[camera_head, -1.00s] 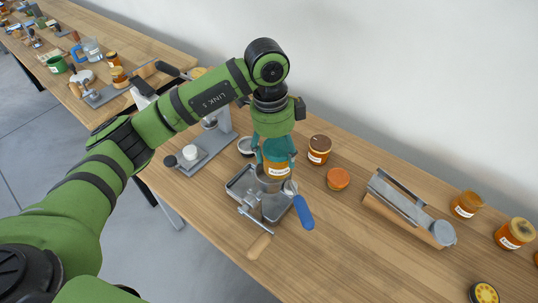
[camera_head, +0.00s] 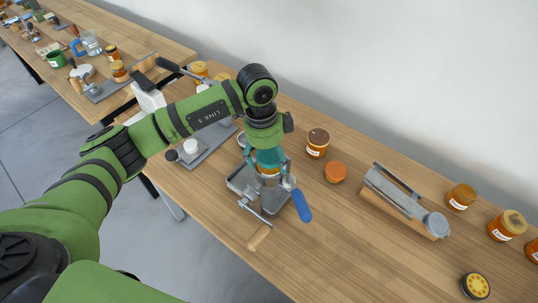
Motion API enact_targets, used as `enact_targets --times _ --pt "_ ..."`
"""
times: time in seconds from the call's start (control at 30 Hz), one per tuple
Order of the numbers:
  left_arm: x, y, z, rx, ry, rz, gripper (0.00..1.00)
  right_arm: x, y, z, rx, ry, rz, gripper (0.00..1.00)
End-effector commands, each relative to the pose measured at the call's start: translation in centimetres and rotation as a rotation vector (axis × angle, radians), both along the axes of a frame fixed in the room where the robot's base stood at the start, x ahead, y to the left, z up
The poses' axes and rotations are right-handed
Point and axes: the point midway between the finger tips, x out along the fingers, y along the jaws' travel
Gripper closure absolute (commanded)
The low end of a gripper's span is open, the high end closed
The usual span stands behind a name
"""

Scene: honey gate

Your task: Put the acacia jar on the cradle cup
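My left gripper (camera_head: 268,162) points down over the metal cradle on the near table, with its fingers on both sides of a small amber jar (camera_head: 268,173). I take this for the acacia jar; its label is too small to read. The jar is upright, at the cradle cup (camera_head: 268,186), which is mostly hidden behind the gripper and the clamp parts. I cannot tell whether the jar touches the cup's seat. The cup stands in a grey metal tray (camera_head: 236,184). My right gripper is out of view.
A clamp with a wooden handle (camera_head: 260,237) and a blue-handled tool (camera_head: 302,205) lie at the tray. A brown-lidded jar (camera_head: 317,143) and an orange-lidded jar (camera_head: 335,172) stand close to the right. A metal trough (camera_head: 403,200) lies farther right.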

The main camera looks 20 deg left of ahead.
Motion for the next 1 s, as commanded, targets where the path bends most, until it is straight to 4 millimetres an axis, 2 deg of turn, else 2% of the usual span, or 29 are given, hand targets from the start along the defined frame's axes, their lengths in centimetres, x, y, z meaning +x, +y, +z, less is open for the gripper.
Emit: enact_targets --times 0.4,0.47,0.57,0.8,1.0 --pt "0.0 0.0 0.5 0.000 -0.001 0.000 0.08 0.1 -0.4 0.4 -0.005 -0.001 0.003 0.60" --pt "0.1 0.0 0.7 -0.001 -0.003 0.000 0.08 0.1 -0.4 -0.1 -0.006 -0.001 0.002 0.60" --pt "0.2 0.2 2.1 -0.001 -0.006 0.001 0.08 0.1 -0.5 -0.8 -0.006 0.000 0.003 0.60" --pt "0.1 0.8 7.3 -0.001 -0.008 0.001 0.08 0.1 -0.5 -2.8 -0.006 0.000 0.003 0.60" --pt "0.1 1.2 10.7 -0.001 -0.004 0.001 0.08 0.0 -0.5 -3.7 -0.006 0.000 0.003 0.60"
